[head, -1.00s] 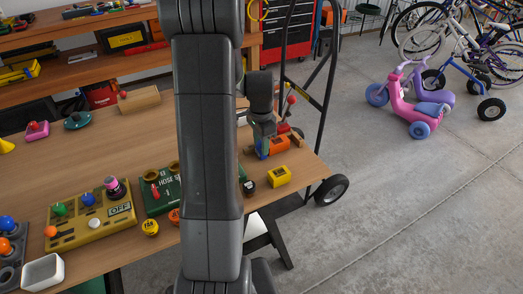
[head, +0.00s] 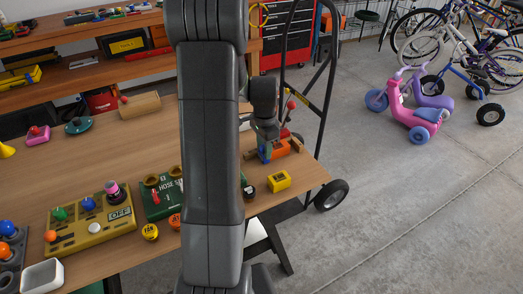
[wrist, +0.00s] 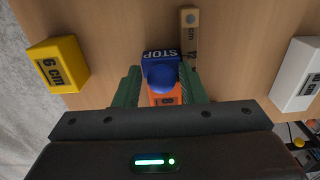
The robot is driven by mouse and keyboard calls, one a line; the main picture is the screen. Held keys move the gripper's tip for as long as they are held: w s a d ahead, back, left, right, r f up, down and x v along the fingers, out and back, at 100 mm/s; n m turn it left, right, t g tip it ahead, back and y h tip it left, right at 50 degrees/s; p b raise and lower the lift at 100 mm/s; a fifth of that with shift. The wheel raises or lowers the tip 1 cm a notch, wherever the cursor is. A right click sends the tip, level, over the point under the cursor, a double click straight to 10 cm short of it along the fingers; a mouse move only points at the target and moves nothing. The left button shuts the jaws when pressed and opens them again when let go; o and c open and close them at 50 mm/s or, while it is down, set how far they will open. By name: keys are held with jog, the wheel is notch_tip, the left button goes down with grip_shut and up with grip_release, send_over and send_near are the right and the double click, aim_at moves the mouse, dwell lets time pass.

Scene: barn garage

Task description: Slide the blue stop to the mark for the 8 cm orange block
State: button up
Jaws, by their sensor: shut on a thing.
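The blue stop (wrist: 149,57), lettered STOP and topped with a round blue knob, sits between the green fingers of my gripper (wrist: 160,80) in the wrist view. The fingers are shut on the stop. The orange block (wrist: 166,96), with an 8 visible on it, lies right against the stop on my side; the fingers partly hide it. A wooden scale strip (wrist: 189,40) marked in cm, with a 12 visible, runs beside the stop. In the head view my gripper (head: 266,133) is low over the orange block (head: 281,149) at the table's right end.
A yellow 6 cm block (wrist: 57,63) lies left in the wrist view, and a white block (wrist: 298,75) lies right. In the head view, a green panel (head: 160,197) and a yellow control box (head: 92,220) stand left. A black hand truck (head: 325,100) stands behind the table's right end.

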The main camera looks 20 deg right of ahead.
jog(key=shift+s+d+f, duration=0.1)
jog(key=shift+d+f, duration=0.1)
jog(key=shift+f, duration=0.1)
jog(key=shift+d, duration=1.15)
jog(key=o, duration=0.6)
jog(key=shift+w+r+p, duration=0.2)
jog(key=shift+r+p, duration=0.25)
jog(key=shift+p, duration=0.05)
jog(key=shift+w+r+p, duration=0.2)
jog(key=shift+r+p, duration=0.25)
jog(key=shift+d+r+p, duration=0.1)
jog(key=shift+r+p, duration=1.75)
jog(key=shift+r, duration=0.9)
